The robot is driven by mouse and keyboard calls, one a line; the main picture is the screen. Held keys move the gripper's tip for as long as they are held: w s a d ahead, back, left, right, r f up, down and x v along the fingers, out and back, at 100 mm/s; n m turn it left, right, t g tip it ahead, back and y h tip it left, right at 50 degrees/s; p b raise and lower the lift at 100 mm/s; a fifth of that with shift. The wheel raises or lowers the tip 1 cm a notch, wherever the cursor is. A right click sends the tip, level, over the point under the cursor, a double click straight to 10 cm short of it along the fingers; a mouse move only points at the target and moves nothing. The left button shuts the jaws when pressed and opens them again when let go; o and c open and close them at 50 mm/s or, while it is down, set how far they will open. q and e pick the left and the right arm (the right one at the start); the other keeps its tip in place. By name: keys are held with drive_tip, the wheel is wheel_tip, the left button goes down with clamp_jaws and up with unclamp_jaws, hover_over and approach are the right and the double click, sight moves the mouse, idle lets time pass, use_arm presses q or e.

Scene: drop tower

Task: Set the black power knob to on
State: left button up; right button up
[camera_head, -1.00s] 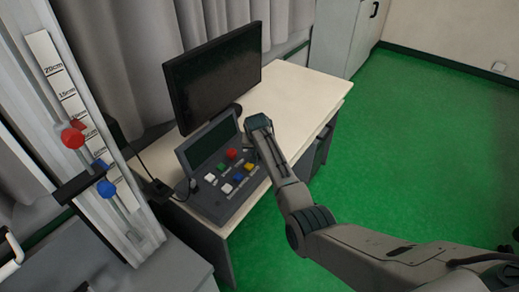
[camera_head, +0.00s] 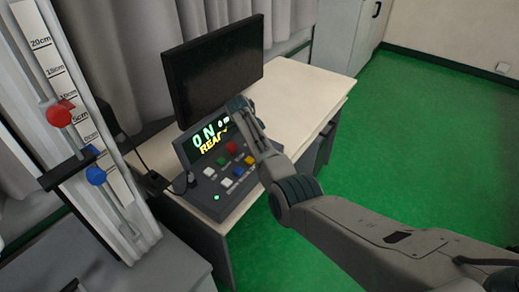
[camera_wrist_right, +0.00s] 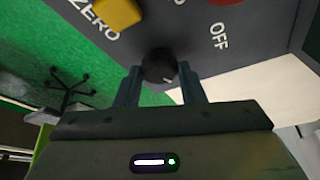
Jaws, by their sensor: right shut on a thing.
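In the right wrist view the black power knob (camera_wrist_right: 159,65) sits on the box's panel beside an "OFF" label. My right gripper (camera_wrist_right: 164,85) has one finger on each side of the knob and is shut on it. In the head view my right gripper (camera_head: 240,108) is over the box's right side, and the knob is hidden there. My left gripper is not in view.
Coloured buttons, including a red one (camera_head: 232,146) and a yellow one (camera_head: 249,160), lie close to my right arm. A monitor (camera_head: 213,70) stands behind the box. The drop tower (camera_head: 75,120) is at the left. The desk's right part is clear.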

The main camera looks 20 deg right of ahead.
drive_tip(key=m+g+b, duration=0.1)
drive_tip(key=m+b, duration=0.2)
drive_tip(key=shift+w+f+m+g+b, duration=0.1)
drive_tip(key=shift+m+g+b, duration=0.2)
drive_tip(key=shift+m+b, duration=0.4)
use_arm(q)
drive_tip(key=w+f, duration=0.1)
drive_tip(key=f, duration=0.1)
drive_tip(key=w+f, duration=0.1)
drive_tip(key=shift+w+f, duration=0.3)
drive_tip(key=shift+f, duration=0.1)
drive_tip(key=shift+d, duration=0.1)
use_arm(e)
drive_tip(key=o, duration=0.8)
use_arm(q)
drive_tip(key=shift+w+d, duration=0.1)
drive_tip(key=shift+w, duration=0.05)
use_arm(e)
drive_tip(key=shift+o, duration=1)
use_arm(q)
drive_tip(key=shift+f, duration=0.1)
